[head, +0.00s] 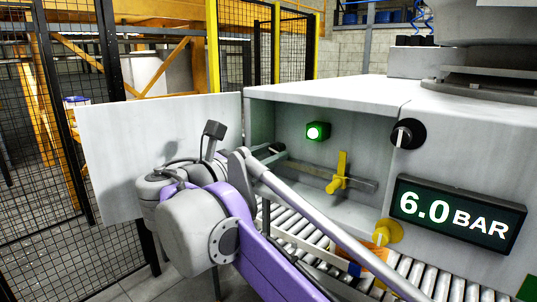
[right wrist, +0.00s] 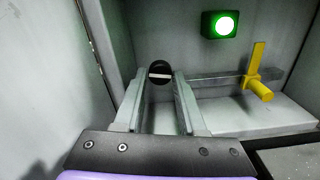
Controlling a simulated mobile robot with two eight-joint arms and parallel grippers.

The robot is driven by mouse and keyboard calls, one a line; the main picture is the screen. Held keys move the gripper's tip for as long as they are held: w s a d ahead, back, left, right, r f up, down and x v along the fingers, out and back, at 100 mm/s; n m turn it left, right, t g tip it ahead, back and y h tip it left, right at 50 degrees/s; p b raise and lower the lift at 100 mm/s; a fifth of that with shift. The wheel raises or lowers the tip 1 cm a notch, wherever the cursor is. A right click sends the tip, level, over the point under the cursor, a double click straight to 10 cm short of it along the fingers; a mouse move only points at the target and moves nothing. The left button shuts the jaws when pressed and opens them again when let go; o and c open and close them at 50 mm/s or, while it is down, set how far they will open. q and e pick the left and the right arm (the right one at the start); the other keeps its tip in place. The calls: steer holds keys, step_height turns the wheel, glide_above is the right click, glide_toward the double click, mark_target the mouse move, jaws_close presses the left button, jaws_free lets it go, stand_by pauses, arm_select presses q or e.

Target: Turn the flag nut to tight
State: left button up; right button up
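My right gripper (right wrist: 159,84) is open, with one finger on each side of the knob in the picture. I cannot tell whether the fingers touch it. In the head view my right gripper (head: 262,152) reaches into the cabinet's left part, and my wrist hides much of that area. My left gripper is not in view.
A yellow lever (head: 340,172) on a grey bar is right of the knob, with a lit green lamp (head: 317,131) above. An open door panel (head: 130,150) stands at left. A roller conveyor (head: 300,228) runs below. A display (head: 457,213) reads 6.0 BAR.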

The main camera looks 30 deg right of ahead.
steer(key=shift+a, duration=0.1)
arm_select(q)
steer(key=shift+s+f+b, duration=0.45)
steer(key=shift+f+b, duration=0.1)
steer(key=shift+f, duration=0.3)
arm_select(e)
steer(key=v, duration=1)
steer(key=shift+s+a, duration=0.2)
steer(key=shift+a, duration=0.05)
